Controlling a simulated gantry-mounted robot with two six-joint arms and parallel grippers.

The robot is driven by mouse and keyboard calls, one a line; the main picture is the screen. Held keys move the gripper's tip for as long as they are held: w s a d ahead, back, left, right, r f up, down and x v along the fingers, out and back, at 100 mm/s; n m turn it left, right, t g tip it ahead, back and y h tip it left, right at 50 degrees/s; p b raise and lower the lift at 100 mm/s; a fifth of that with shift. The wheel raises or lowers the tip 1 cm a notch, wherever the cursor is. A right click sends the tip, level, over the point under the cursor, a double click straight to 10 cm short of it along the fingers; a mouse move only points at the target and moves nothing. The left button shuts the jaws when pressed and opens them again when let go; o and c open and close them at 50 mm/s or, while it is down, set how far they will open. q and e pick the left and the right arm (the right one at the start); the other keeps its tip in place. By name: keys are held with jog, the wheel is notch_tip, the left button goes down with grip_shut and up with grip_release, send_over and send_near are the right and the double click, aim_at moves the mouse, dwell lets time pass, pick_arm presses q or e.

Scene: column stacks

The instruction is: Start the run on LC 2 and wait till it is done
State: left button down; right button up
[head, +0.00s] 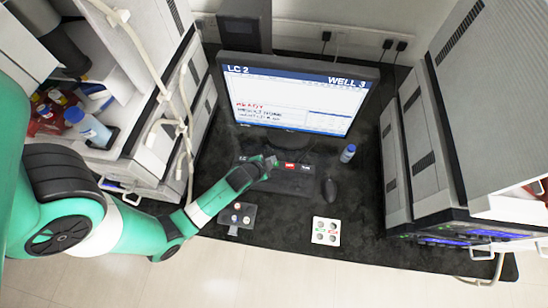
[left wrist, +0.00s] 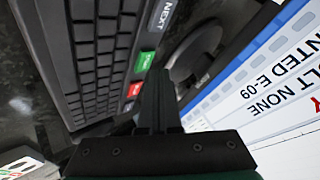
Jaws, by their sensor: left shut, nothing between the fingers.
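The monitor (head: 295,95) is lit and reads LC 2 at top left and WELL 3 at top right, with red text that looks like READY. In the left wrist view its screen (left wrist: 285,125) shows RESULT NONE and WANTED E-09 in part. The black keyboard (head: 290,183) lies in front of it. The wrist view shows a green key (left wrist: 146,60), a red key (left wrist: 135,90) and a NEXT label. My left gripper (head: 270,162) is shut and empty at the keyboard's back left; its fingers (left wrist: 160,85) appear near the coloured keys. I cannot tell whether they touch. My right gripper is out of view.
A mouse (head: 330,190) and a blue-capped vial (head: 348,153) stand right of the keyboard. Instrument stacks (head: 448,130) flank both sides.

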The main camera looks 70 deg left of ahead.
pick_arm(q)
jog(key=shift+f, duration=0.1)
dwell(0.3)
jog(key=shift+f, duration=0.35)
jog(key=shift+f+b, duration=0.4)
jog(key=shift+b, duration=0.1)
dwell(0.4)
dwell(0.4)
jog(key=shift+r+p, duration=0.8)
jog(key=shift+p, duration=0.1)
notch_tip(320, 180, up, 5)
jog(key=p, duration=0.5)
jog(key=shift+r, duration=0.1)
dwell(4.2)
